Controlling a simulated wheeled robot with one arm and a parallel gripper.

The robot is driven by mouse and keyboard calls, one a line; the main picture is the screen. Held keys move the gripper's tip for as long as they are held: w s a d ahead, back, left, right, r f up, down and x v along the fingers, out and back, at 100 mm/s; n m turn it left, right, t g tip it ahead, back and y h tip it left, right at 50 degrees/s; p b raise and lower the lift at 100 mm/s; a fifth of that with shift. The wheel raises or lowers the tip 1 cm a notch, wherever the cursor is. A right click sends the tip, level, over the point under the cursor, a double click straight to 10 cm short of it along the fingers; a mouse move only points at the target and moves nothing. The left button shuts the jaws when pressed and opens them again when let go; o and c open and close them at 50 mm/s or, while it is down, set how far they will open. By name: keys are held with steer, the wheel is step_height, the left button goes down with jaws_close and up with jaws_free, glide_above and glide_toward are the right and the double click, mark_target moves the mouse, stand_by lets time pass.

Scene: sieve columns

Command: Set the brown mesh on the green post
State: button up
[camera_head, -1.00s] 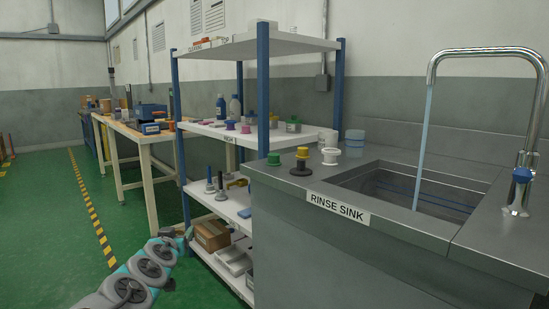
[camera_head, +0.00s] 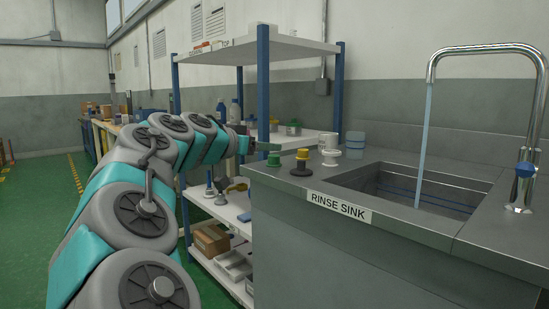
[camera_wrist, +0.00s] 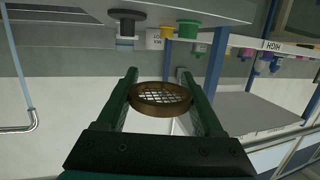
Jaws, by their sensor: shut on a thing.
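The brown mesh (camera_wrist: 160,98), a round brown ring with a pale wire grid, is held between the two dark green fingers of my gripper (camera_wrist: 160,82) in the wrist view. In the head view my gripper (camera_head: 268,146) is at the left end of the sink counter, and the mesh cannot be made out there. The green post (camera_head: 273,159) stands on the counter just below the fingertips. The green post (camera_wrist: 187,30) also shows beyond the fingers near the top of the wrist view, apart from the mesh.
A shelf rack (camera_head: 264,90) is close beside my arm.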

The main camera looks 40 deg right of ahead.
steer(key=w+d, duration=0.3)
steer(key=d, duration=0.1)
steer(key=w+d+f+p, duration=0.1)
steer(key=w+d, duration=0.2)
steer(key=d, duration=0.1)
steer(key=w+d, duration=0.3)
steer(key=d, duration=0.1)
steer(key=shift+w+d+f+p, duration=0.2)
steer(key=shift+d+p, duration=0.05)
steer(key=shift+p, duration=0.05)
steer(key=shift+w+d+f, duration=0.1)
steer(key=shift+f, duration=1.7)
steer(key=shift+f, duration=0.1)
steer(key=o, duration=1.3)
steer(key=shift+r, duration=0.2)
steer(key=b+v, duration=0.1)
steer(key=v, duration=1.1)
